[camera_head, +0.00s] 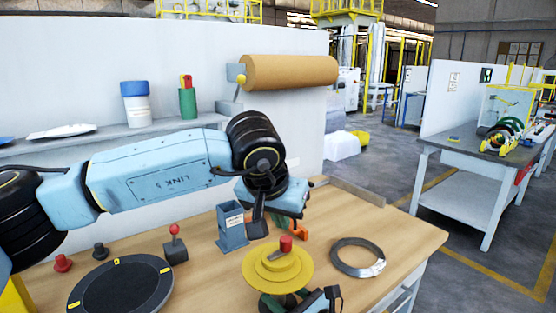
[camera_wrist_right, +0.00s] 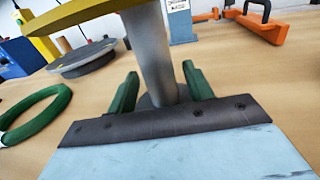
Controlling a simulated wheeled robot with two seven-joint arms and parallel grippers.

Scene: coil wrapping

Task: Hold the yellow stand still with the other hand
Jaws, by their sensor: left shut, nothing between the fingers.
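The yellow stand (camera_head: 262,279) is near the front of the wooden table, a round disc with a red knob on top. In the right wrist view its grey post (camera_wrist_right: 152,50) rises between the green fingers of my right gripper (camera_wrist_right: 160,85). A gap shows between the post and the right-hand finger, so the gripper looks open around the post. In the head view my right gripper (camera_head: 300,300) is low at the bottom edge, partly hidden by the disc. My left gripper (camera_head: 258,218) is shut and empty, above the table behind the stand.
A grey wire coil (camera_head: 345,265) lies right of the stand. A blue-grey holder (camera_head: 232,228), a red-knobbed lever (camera_head: 175,248) and a dark turntable (camera_head: 120,288) stand left. An orange tool (camera_wrist_right: 268,25) lies behind. A green ring (camera_wrist_right: 40,118) lies at left in the wrist view.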

